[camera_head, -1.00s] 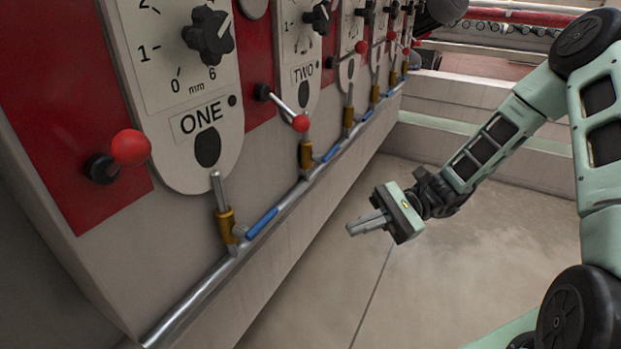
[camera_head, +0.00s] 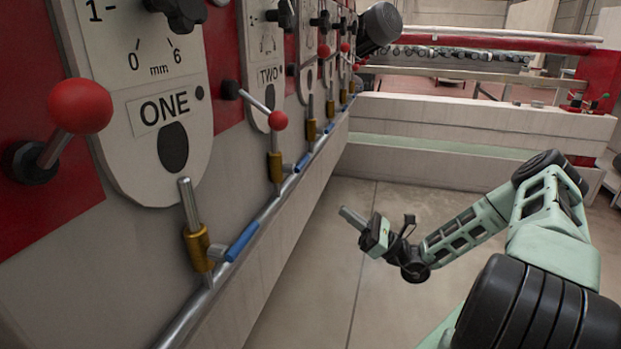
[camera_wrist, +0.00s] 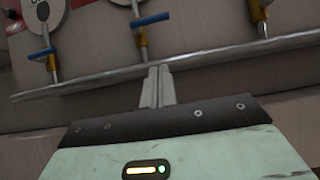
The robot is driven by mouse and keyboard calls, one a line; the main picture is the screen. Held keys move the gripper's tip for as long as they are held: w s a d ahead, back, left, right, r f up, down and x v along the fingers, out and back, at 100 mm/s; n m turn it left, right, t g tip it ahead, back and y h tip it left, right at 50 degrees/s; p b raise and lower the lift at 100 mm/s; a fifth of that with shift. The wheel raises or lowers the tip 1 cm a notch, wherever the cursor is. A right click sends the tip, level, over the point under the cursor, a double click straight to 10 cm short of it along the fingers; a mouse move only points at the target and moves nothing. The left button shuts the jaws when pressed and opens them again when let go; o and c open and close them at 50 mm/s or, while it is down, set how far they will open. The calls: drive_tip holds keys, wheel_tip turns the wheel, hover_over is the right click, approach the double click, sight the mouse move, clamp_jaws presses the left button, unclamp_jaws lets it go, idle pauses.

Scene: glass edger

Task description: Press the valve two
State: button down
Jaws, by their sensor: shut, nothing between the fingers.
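Panel TWO (camera_head: 268,76) is the second panel along the machine front in the head view. Below it is valve two, with a brass body (camera_head: 275,168) and a blue lever (camera_head: 302,163) on the grey pipe. My gripper (camera_head: 346,215) is shut and empty, out over the floor to the right of the pipe and apart from it. In the wrist view the closed fingers (camera_wrist: 156,82) point toward the pipe. Two blue levers show there, one at the left (camera_wrist: 41,54) and one near the top (camera_wrist: 150,20); I cannot tell which belongs to valve two.
Panel ONE (camera_head: 165,109), its red-knobbed lever (camera_head: 80,106) and its brass valve (camera_head: 198,249) are at the near left. A red-knobbed lever (camera_head: 277,120) sticks out beside panel TWO. A low pale wall (camera_head: 470,130) crosses the back. The floor (camera_head: 400,200) around my arm is clear.

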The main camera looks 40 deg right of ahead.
drive_tip(key=s+r+b+x, duration=0.1)
drive_tip(key=r+b+x, duration=0.1)
drive_tip(key=x, duration=1)
drive_tip(key=shift+d+r, duration=0.2)
drive_tip(key=shift+r, duration=0.15)
